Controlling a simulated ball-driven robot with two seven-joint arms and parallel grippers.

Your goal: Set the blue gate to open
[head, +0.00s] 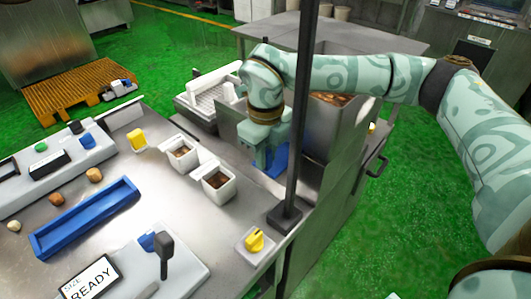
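My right arm comes in from the right and reaches over the metal bench. My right gripper (268,158) points down at the bench's far right part, beside a blue piece (279,163) that may be the blue gate. The gripper hides part of this piece, and a dark post partly blocks the view there. I cannot tell whether the fingers touch it or are open or shut. My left gripper is not in view.
The dark post (298,120) rises from the bench. A yellow knob (255,241), two white bins (218,185), a blue tray (85,218), a READY display (90,283) and a black lever (165,255) are on the bench. A metal box (335,125) stands right of the gripper.

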